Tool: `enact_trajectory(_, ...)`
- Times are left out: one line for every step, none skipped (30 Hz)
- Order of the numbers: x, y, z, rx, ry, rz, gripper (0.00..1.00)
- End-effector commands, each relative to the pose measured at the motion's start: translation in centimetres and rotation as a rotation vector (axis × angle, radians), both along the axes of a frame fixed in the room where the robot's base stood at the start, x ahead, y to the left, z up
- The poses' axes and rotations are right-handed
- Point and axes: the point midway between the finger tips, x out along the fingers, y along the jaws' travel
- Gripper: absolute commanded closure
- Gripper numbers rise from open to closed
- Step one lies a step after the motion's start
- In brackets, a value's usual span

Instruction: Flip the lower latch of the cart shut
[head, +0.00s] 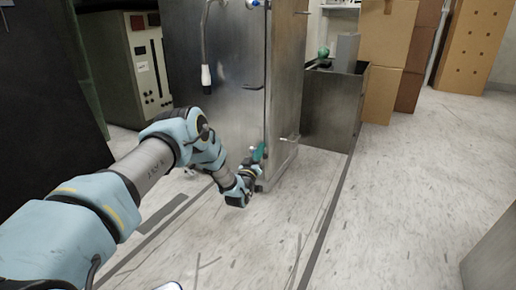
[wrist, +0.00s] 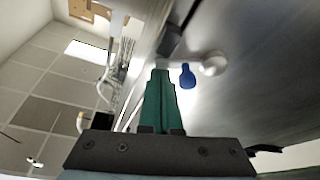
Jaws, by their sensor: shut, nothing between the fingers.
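The cart is a tall brushed-metal cabinet (head: 232,110) in the middle of the head view. Its upper latch (head: 252,4), with a blue part, shows at the top edge of that view. My gripper (head: 260,151) is low at the cart's near vertical corner, its green fingers pointing up. In the wrist view the green fingers (wrist: 161,75) are together and hold nothing. The lower latch there has a blue handle (wrist: 187,76) and a pale round hub (wrist: 213,63), just right of the fingertips. I cannot tell whether they touch. In the head view the lower latch is mostly hidden behind my gripper.
A hose with a white end (head: 206,76) hangs on the cart's front. A handle (head: 290,138) sticks out from its right side. A grey bin (head: 335,108) and cardboard boxes (head: 386,55) stand behind on the right.

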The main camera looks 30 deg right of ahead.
Motion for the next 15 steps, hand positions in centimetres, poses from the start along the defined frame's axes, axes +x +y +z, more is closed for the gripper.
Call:
enact_trajectory(-0.2, -0.1, -0.3, 0.018, -0.032, -0.002, 1.00)
enact_trajectory(-0.3, -0.2, -0.4, 0.027, -0.049, -0.002, 1.00)
enact_trajectory(-0.3, -0.2, -0.6, 0.039, -0.071, -0.001, 1.00)
enact_trajectory(-0.3, -0.2, -0.7, 0.048, -0.087, -0.001, 1.00)
enact_trajectory(-0.3, -0.2, -0.7, 0.056, -0.101, -0.001, 1.00)
enact_trajectory(-0.4, -0.2, -0.8, 0.056, -0.101, 0.000, 1.00)
enact_trajectory(-0.4, -0.2, -0.9, 0.055, -0.099, 0.000, 1.00)
enact_trajectory(-0.4, -0.2, -1.0, 0.054, -0.098, 0.000, 1.00)
enact_trajectory(-0.5, -0.2, -1.1, 0.055, -0.098, 0.001, 1.00)
enact_trajectory(-0.5, -0.2, -1.2, 0.054, -0.097, 0.001, 1.00)
enact_trajectory(-0.5, -0.3, -1.2, 0.054, -0.097, 0.001, 1.00)
enact_trajectory(-0.5, -0.3, -1.3, 0.054, -0.097, 0.001, 1.00)
enact_trajectory(-0.5, -0.3, -1.3, 0.054, -0.096, 0.000, 1.00)
enact_trajectory(-0.5, -0.3, -1.3, 0.054, -0.096, 0.000, 1.00)
enact_trajectory(-0.6, -0.3, -1.4, 0.054, -0.096, 0.000, 1.00)
